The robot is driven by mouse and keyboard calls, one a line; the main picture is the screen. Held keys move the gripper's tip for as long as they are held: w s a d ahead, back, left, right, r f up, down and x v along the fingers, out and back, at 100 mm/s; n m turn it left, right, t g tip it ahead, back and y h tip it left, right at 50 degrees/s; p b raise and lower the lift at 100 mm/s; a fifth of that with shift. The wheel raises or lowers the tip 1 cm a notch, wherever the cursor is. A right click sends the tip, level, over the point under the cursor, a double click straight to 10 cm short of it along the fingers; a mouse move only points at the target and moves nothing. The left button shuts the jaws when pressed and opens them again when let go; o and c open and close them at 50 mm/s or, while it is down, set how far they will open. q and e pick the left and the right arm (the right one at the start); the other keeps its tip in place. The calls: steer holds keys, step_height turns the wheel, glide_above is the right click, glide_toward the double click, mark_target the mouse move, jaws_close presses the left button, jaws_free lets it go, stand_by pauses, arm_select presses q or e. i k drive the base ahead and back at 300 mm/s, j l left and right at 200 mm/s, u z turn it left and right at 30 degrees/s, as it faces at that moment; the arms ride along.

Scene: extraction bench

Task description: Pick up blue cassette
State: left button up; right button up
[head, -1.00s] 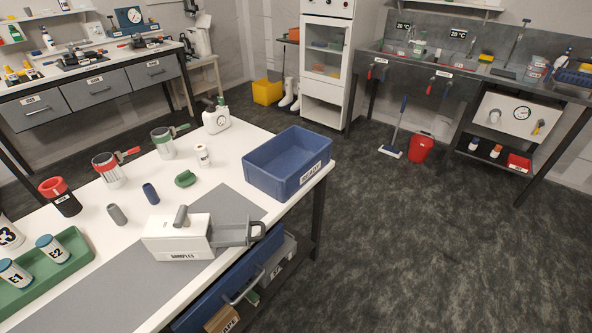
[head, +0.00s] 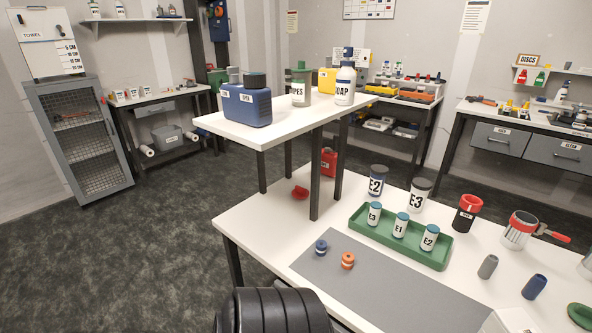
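No thing in the head view is labelled as a cassette, and I cannot tell for sure which one it is. A short dark-blue cylinder (head: 534,286) stands on the white bench at the lower right, beside a grey one (head: 488,266). A small blue ringed piece (head: 321,247) sits on the grey mat (head: 385,292), left of a similar orange one (head: 347,260). Neither of my grippers is in view. A black ribbed part of my own arm shows at the bottom edge.
A green tray (head: 401,246) holds E1, E2 and E3 containers, with larger E2 and E3 jars behind it. A raised white shelf (head: 272,132) carries a blue canister (head: 247,103) and bottles. A red-topped black cup (head: 466,213) stands right of the tray. The floor at left is clear.

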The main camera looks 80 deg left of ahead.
mark_target(321, 245)
steer(key=u, duration=2.25)
